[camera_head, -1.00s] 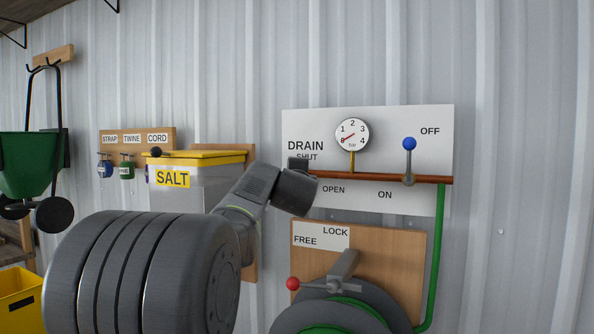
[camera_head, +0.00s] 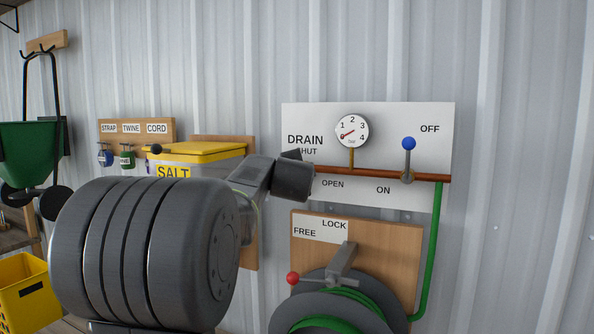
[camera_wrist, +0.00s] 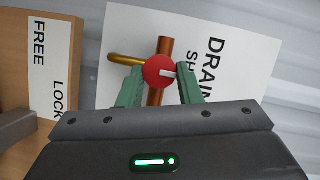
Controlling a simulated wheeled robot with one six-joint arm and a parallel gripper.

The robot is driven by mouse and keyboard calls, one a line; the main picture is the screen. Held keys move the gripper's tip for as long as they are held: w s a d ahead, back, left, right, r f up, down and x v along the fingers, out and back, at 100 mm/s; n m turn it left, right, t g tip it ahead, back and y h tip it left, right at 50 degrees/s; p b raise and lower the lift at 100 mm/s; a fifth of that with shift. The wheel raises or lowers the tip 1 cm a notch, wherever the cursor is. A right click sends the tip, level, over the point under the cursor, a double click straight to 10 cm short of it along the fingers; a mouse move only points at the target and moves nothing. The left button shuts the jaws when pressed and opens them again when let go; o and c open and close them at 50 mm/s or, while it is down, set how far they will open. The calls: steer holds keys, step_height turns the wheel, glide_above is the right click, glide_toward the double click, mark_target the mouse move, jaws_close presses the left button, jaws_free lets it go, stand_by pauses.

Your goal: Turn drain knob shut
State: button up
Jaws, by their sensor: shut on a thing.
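The red drain knob (camera_wrist: 154,65) with a white mark sits on the copper pipe in the wrist view. The mark points right, to the side where the DRAIN and SHUT lettering is. My gripper (camera_wrist: 159,86) has its two green fingers on either side of the knob, shut on it. In the head view my wrist hides the knob, at the left end of the copper pipe (camera_head: 378,174). The white panel (camera_head: 300,120) carries the SHUT and OPEN labels above and below the pipe's left end.
A gauge (camera_head: 352,131) and a blue-tipped lever (camera_head: 409,144) are on the same panel. Below is a hose reel (camera_head: 290,315) with a red-tipped handle (camera_head: 292,279). A yellow-lidded salt bin (camera_head: 200,151) is behind my arm. The wall at right is clear.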

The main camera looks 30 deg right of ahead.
steer(key=o, duration=1)
steer(key=shift+c, duration=0.2)
steer(key=b+v, duration=0.3)
steer(key=v, duration=1)
steer(key=shift+s+a, duration=0.2)
steer(key=shift+s, duration=0.2)
steer(key=shift+w, duration=0.1)
steer(key=p+x, duration=0.3)
steer(key=x, duration=1)
steer(key=shift+w+d, duration=0.2)
steer(key=shift+w, duration=0.15)
